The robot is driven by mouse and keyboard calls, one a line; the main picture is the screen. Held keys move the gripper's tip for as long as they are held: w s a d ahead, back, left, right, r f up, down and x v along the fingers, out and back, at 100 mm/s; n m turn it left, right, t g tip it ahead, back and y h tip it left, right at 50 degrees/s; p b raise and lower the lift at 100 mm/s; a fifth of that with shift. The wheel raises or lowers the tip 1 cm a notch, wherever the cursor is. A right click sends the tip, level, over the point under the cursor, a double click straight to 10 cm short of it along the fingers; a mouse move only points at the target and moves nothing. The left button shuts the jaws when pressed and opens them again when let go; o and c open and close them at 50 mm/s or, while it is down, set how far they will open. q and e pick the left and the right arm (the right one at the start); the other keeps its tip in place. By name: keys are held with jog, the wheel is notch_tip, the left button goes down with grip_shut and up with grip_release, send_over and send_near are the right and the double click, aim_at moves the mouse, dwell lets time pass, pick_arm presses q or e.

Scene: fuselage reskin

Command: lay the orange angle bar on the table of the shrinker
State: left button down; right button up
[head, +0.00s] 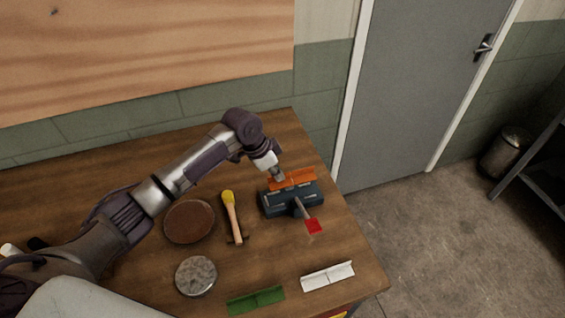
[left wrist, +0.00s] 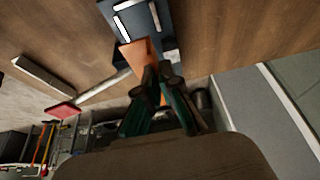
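The orange angle bar (head: 297,179) is at the back edge of the dark blue shrinker (head: 272,207), roughly level along it. In the left wrist view the bar (left wrist: 138,53) overlaps the shrinker (left wrist: 145,22); I cannot tell whether it rests on it or is just above. My left gripper (head: 279,178) is at the bar's left part. Its fingers (left wrist: 160,72) are close together around the bar's near end, and it looks held. The shrinker's lever ends in a red handle (head: 314,226). My right gripper is not in view.
On the wooden table (head: 260,262) are a yellow-headed mallet (head: 234,220), a brown disc (head: 189,221), a grey disc (head: 196,276), a green angle bar (head: 256,300) and a white one (head: 328,276). The table's right edge is close to the shrinker. A grey door (head: 425,90) stands beyond.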

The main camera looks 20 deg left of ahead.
aim_at(274, 182)
pick_arm(q)
jog(key=shift+s, duration=0.1)
jog(key=shift+s+r, duration=0.1)
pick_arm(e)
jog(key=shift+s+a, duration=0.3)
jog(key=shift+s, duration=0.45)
pick_arm(q)
jog(key=shift+p, duration=0.4)
jog(key=shift+f+b, duration=0.4)
jog(key=shift+f, duration=0.3)
notch_tip(274, 182, down, 4)
jog(key=shift+r+b, duration=0.25)
jog(key=shift+b, duration=0.75)
jog(key=shift+f, duration=0.4)
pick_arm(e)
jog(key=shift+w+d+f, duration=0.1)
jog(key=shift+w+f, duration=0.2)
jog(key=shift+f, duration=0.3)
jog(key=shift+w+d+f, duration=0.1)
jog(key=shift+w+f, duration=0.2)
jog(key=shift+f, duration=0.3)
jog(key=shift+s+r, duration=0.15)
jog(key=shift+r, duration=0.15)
pick_arm(q)
jog(key=shift+f, duration=0.65)
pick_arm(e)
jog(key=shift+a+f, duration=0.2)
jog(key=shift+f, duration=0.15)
